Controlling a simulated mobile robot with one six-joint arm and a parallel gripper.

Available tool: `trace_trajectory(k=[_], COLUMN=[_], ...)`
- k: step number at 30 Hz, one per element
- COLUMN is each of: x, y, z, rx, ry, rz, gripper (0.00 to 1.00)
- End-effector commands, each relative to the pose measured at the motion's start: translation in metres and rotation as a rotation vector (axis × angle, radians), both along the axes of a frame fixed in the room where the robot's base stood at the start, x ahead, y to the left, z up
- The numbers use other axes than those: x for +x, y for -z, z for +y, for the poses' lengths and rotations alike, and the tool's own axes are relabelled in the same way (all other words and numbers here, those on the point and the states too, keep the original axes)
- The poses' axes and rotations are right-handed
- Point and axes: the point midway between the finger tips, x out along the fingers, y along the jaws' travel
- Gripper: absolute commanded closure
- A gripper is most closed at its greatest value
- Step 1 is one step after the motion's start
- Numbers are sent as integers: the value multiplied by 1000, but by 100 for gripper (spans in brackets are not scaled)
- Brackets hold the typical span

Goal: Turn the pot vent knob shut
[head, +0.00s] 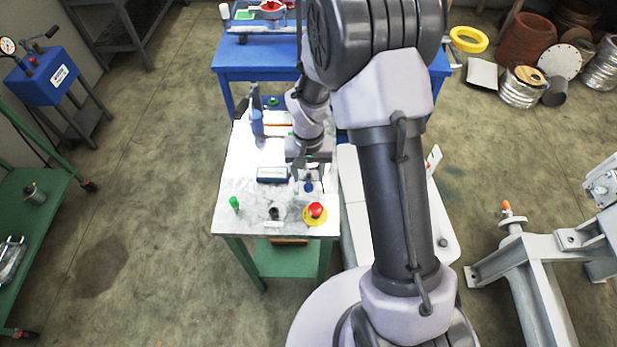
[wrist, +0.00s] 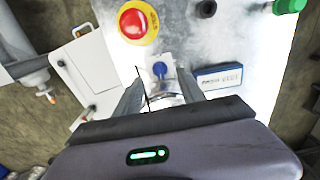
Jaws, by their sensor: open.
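A blue knob (head: 308,186), which looks like the vent knob, stands on a small white plate on the metal table top. In the wrist view the blue knob (wrist: 160,69) shows just beyond my fingertips, about midway between them. My gripper (head: 308,173) points down over the table, close to the knob. In the wrist view my gripper (wrist: 160,88) has its fingers apart, one on each side of a clear, shiny round part (wrist: 168,95) near the knob. I cannot tell whether either finger touches it. The pot itself is mostly hidden by my gripper.
A red stop button on yellow (head: 316,211) stands close in front of the knob.

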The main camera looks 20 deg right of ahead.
Motion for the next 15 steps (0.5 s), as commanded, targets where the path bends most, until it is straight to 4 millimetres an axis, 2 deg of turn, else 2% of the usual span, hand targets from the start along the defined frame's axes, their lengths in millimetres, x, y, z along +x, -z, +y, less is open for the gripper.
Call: trace_trajectory(k=[1,6,10,15], x=[1,1,0,0], y=[-22,-78,-110,-131], z=[0,0,0,0], rx=[0,-1,0,0], ry=[0,0,0,0], rz=[-4,-5,-2,-1], gripper=[53,53,53,53])
